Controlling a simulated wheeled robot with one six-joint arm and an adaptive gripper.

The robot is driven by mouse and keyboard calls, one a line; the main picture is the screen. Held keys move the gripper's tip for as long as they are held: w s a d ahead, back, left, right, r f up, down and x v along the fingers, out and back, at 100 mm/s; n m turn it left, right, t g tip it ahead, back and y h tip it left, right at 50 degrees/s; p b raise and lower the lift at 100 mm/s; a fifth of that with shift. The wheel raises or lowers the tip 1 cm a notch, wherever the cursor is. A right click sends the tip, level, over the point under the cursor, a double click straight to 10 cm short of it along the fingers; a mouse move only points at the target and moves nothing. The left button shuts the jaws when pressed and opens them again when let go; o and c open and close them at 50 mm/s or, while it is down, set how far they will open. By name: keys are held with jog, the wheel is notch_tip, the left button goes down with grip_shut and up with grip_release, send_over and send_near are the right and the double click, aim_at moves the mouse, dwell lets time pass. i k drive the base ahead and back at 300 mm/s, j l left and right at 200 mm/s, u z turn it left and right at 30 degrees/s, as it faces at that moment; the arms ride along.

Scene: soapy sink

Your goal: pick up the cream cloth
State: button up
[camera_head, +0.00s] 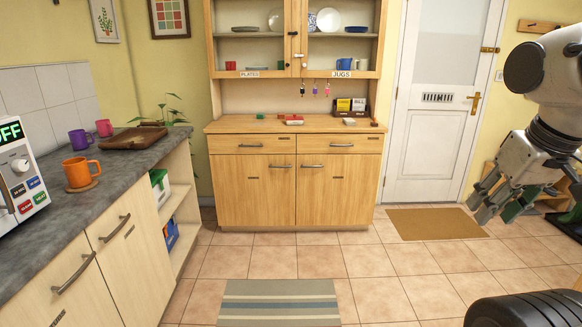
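I cannot make out a cream cloth for certain in this view. A small pale item (350,122) lies on the wooden dresser's worktop near its right end, too small to identify. My gripper (492,208) hangs at the right side, in front of the doormat and door area. Its fingers look spread apart with nothing between them. It is far from the dresser and the grey counter.
A grey counter (56,218) on the left holds a microwave, mugs and a brown tray (135,138). The wooden dresser (250,190) stands at the back. A striped rug (279,302) and a doormat (437,223) lie on the tiled floor, which is mostly clear.

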aim_at(348, 122)
jog(key=i, duration=2.3)
jog(key=i+z, duration=0.2)
jog(key=i, duration=0.3)
jog(key=i+j+z, duration=0.2)
jog(key=i, duration=0.3)
jog(key=i+j+z, duration=0.2)
jog(key=i, duration=0.3)
jog(key=i+j+z, duration=0.2)
jog(key=i+j, duration=0.15)
jog(key=i, duration=0.15)
